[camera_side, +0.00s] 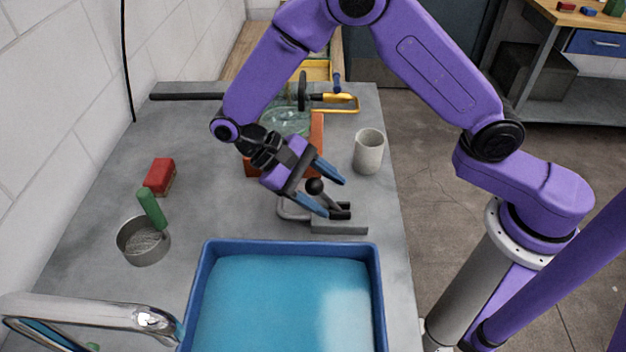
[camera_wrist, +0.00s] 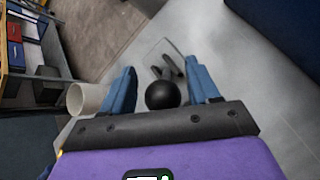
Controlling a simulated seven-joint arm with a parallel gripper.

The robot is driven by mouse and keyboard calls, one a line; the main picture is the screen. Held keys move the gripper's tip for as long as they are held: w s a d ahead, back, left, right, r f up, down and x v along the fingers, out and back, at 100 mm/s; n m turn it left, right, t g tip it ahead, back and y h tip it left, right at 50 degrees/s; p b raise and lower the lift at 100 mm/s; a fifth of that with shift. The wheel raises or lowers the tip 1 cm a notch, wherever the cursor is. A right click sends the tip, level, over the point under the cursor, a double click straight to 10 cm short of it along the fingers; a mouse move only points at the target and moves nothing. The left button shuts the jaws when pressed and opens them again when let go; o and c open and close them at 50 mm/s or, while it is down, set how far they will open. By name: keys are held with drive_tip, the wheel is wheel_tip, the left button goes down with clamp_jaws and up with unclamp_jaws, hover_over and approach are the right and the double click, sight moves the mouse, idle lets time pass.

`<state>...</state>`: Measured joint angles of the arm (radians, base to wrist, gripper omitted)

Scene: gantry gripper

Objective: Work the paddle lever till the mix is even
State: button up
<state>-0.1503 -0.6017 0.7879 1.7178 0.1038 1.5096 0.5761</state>
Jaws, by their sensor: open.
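A small lever with a black ball knob (camera_side: 315,186) stands on a grey base (camera_side: 340,229) behind the blue basin. My gripper (camera_side: 334,198) is open, with its blue fingers on either side of the knob. In the wrist view the knob (camera_wrist: 162,95) sits between the open fingers (camera_wrist: 160,67), apart from both. A blue-rimmed basin (camera_side: 290,244) holds blue contents (camera_side: 270,300) with a paler patch at the lower right. I cannot tell if that patch is liquid or glare. No paddle is clearly seen.
A pale cup (camera_side: 368,151) stands right of my gripper. A glass bowl (camera_side: 284,121) and yellow-handled tool (camera_side: 340,102) are behind. A red block (camera_side: 159,175) and green-handled pan (camera_side: 140,247) lie left. A chrome tap (camera_side: 80,308) is at front left.

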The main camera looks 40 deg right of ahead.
drive_tip(key=v, duration=1.2)
drive_tip(key=c, duration=0.6)
drive_tip(key=shift+w+a+r+m, duration=0.1)
drive_tip(key=shift+m, duration=0.3)
clamp_jaws()
drive_tip(key=w+a+r+m+t+y, duration=0.2)
drive_tip(key=w+r+m+t+y, duration=0.15)
drive_tip(key=m, duration=0.75)
drive_tip(key=s+d+f+t, duration=0.1)
drive_tip(key=s+d+f, duration=0.3)
drive_tip(key=s+f, duration=0.2)
drive_tip(key=shift+s+d+f+m, duration=0.15)
drive_tip(key=shift+s+f+m, duration=0.15)
drive_tip(key=shift+f, duration=0.85)
